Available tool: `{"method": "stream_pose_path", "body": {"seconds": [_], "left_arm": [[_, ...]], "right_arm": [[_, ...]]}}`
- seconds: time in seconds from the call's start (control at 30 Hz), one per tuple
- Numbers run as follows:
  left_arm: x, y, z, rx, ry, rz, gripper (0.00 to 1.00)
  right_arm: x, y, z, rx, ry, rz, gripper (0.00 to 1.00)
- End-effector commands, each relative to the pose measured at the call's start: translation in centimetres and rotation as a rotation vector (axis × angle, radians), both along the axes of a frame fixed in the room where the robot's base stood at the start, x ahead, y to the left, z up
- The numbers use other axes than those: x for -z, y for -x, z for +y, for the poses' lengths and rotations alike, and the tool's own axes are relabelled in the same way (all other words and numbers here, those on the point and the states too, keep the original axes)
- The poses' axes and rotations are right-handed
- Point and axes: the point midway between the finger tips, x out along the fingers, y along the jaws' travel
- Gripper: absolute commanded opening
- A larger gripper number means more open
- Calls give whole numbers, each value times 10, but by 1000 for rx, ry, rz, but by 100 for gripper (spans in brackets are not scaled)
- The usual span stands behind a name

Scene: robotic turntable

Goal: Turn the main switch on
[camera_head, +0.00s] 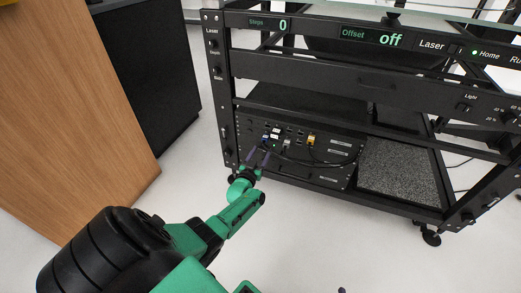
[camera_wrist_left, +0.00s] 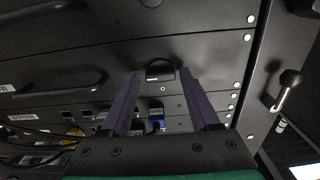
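The black rack panel (camera_head: 322,150) with ports and cables is in the lower left of the metal frame in the head view. My left gripper (camera_head: 258,158) is in front of its left part. In the left wrist view its two purple fingers (camera_wrist_left: 168,78) are apart, with nothing held between them. A small black rounded part (camera_wrist_left: 160,70) on the panel shows between the fingertips. I cannot tell whether it is the main switch or which way it is set. A small dark tip at the head view's bottom edge may be my right gripper (camera_head: 341,290).
A blue plug (camera_wrist_left: 156,115) is seen between the fingers, and black cables (camera_wrist_left: 30,140) are at the left. A silver-tipped lever (camera_wrist_left: 288,85) is on the frame post. A wooden cabinet (camera_head: 75,110) stands left of the rack.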

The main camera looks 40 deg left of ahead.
Motion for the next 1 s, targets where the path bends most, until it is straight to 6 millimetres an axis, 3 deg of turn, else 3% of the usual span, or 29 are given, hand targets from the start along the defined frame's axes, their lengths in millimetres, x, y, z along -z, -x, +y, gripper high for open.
{"method": "stream_pose_path", "body": {"seconds": [0.33,0.47,0.77,0.9,1.0], "left_arm": [[-1,1,0,-1,3,-1,78],[-3,12,-4,-1,4,2,78],[-7,90,-31,-1,5,5,78],[-3,121,-42,-1,4,2,78],[-2,134,-47,-1,3,0,78]], "right_arm": [[-1,0,0,0,0,0,50],[-11,1,0,-5,6,10,50],[-70,-2,-2,-50,54,62,50],[-80,-2,-4,-62,78,91,50],[-81,-2,-6,-70,98,118,50]]}}
